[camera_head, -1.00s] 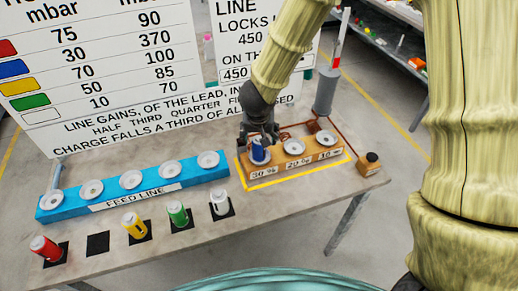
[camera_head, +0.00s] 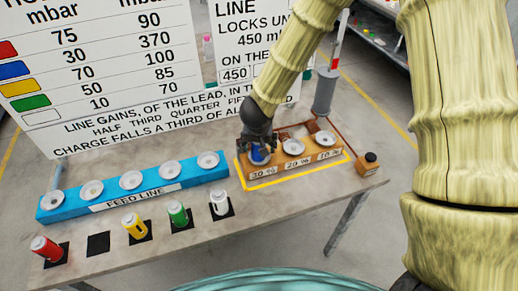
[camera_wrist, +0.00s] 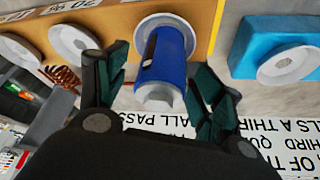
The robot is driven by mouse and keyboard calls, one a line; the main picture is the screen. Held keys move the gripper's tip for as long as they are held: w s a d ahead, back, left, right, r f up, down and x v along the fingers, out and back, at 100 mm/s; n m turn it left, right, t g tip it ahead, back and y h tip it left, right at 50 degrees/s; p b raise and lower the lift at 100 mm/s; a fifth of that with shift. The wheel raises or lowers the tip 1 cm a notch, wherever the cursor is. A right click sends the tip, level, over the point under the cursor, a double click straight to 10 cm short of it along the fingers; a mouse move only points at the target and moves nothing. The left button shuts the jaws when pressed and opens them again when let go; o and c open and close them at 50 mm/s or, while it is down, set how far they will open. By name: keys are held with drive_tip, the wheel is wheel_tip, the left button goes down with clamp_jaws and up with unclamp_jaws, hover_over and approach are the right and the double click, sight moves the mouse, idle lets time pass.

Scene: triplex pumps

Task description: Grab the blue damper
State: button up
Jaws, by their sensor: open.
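The blue damper (camera_wrist: 161,62) stands in the white seat at the 30 % place of the wooden block (camera_head: 285,169). In the head view the blue damper (camera_head: 259,156) is partly hidden by my gripper. My gripper (camera_head: 258,147) is over it from above. In the wrist view my gripper's (camera_wrist: 160,98) dark fingers are spread, one on each side of the damper, with a gap visible at least on the left. The jaws are open.
The 20 % seat (camera_head: 294,146) and 10 % seat (camera_head: 325,138) are empty. A blue feed line rack (camera_head: 140,187) with empty seats lies left. Red (camera_head: 46,248), yellow (camera_head: 134,225), green (camera_head: 178,213) and white (camera_head: 219,203) dampers stand in front. A grey cylinder (camera_head: 325,92) stands behind, a small dark-topped block (camera_head: 369,162) at right.

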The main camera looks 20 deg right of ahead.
drive_tip(key=c, duration=1.4)
drive_tip(key=shift+r, duration=0.1)
drive_tip(key=shift+r, duration=0.8)
wheel_tip(320, 180, up, 2)
drive_tip(key=s+b, duration=0.1)
drive_tip(key=s, duration=0.3)
drive_tip(key=s+a+r, duration=0.1)
drive_tip(key=s, duration=0.4)
drive_tip(key=s+a+b, duration=0.1)
drive_tip(key=s, duration=0.3)
drive_tip(key=shift+s+r+b, duration=0.15)
drive_tip(key=shift+s+b, duration=0.2)
drive_tip(key=shift+s+d+p, duration=0.1)
drive_tip(key=shift+p, duration=0.5)
